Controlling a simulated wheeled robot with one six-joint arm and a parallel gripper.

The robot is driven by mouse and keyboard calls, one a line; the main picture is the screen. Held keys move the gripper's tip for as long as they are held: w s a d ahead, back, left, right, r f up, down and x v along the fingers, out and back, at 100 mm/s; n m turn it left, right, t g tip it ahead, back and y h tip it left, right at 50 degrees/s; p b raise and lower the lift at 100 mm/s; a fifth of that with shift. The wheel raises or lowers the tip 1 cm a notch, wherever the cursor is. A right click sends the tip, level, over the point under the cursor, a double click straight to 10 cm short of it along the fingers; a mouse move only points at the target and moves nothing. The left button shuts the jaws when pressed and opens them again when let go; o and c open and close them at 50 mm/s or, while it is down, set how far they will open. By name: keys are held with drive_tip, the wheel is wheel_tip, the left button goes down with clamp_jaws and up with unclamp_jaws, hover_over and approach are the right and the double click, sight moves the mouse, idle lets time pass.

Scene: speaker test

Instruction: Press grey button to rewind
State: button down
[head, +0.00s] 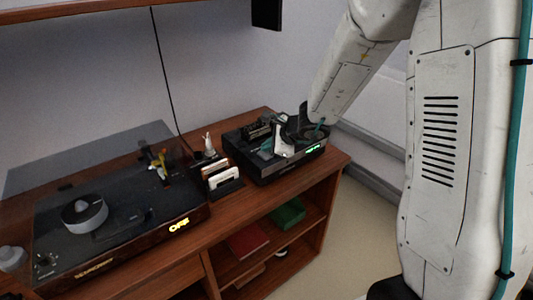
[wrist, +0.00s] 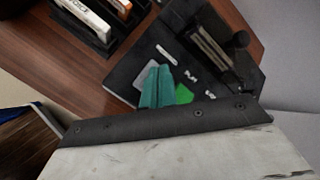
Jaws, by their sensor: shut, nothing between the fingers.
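The black tape deck (head: 262,172) with a lit green display stands at the right end of the wooden cabinet. In the wrist view its dark top (wrist: 150,50) carries several small light marks or keys. A grey rounded patch, seemingly the grey button (wrist: 146,72), shows beside my teal fingertips and is partly covered by them. A green patch (wrist: 183,94) lies on their other side. My gripper (wrist: 157,86) is shut and empty, over the deck top; I cannot tell whether it touches the button. In the head view my wrist hides part of the deck.
A turntable (head: 130,222) with a clear raised lid stands on the left. A holder with a white cassette (head: 223,176) stands left of the deck; it also shows in the wrist view (wrist: 90,18). A red book (head: 248,241) and a green box (head: 288,214) are on shelves below.

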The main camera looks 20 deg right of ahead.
sight(268, 155)
drive_tip(key=shift+r, duration=0.35)
drive_tip(key=shift+r, duration=2.5)
drive_tip(key=s+a+r+n+g+y, duration=0.1)
drive_tip(key=s+a+r+n+g, duration=0.15)
drive_tip(key=s+n, duration=0.55)
drive_tip(key=s+a+r+n+g+y, duration=0.1)
drive_tip(key=s+a+r+n+g, duration=0.25)
drive_tip(key=s, duration=0.75)
drive_tip(key=s+d+r+n+h, duration=0.2)
drive_tip(key=s+d+n+h, duration=0.1)
drive_tip(key=s, duration=0.6)
drive_tip(key=s+d+r+n+h, duration=0.3)
drive_tip(key=s+d+n, duration=0.3)
drive_tip(key=s, duration=0.3)
drive_tip(key=shift+g+h, duration=0.3)
